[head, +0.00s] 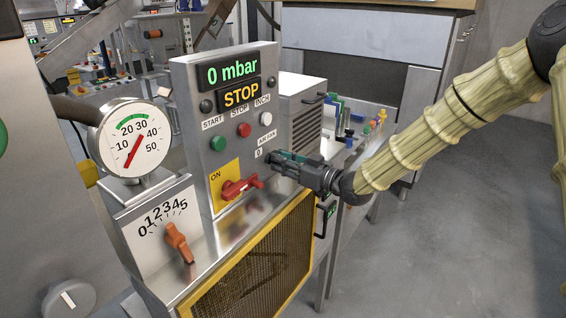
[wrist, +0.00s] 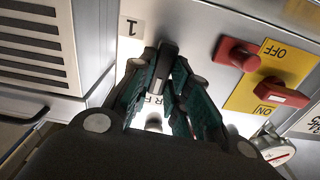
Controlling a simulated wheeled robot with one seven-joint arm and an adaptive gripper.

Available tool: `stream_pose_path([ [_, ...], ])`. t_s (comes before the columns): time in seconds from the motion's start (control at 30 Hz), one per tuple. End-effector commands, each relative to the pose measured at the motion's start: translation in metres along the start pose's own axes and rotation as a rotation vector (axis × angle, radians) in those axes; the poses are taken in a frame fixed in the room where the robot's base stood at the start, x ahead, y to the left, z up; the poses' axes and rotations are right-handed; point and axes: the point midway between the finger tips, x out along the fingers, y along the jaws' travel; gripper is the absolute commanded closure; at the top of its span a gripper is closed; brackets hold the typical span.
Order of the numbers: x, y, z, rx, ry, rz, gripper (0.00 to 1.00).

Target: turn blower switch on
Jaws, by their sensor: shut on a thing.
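The blower switch shows in the wrist view as a small dark lever (wrist: 160,66) on the grey panel, beside a white "1" label (wrist: 131,28). An "AIR FAN" label (head: 267,138) and a "0" label (head: 258,153) sit by it in the head view, where my gripper hides the lever. My gripper (head: 276,160) reaches in from the right against the panel. In the wrist view its green-padded fingers (wrist: 161,72) are shut on the lever from both sides. I cannot tell which position the lever is in. The panel display (head: 233,71) reads "0 mbar", with "STOP" below.
A red handle (head: 240,187) on a yellow plate juts out just left of my gripper. Start (head: 218,143), stop (head: 243,130) and inch (head: 265,119) buttons sit above. An orange knob (head: 178,242) and a gauge (head: 132,138) are further left. Open floor lies right.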

Motion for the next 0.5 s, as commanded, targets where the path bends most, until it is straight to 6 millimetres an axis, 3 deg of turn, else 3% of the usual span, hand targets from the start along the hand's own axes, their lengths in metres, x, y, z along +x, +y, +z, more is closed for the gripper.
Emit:
stream_pose_path([
  [0.5, -0.0006, 0.0032, 0.0003, 0.431, 0.001, 0.001, 1.0],
])
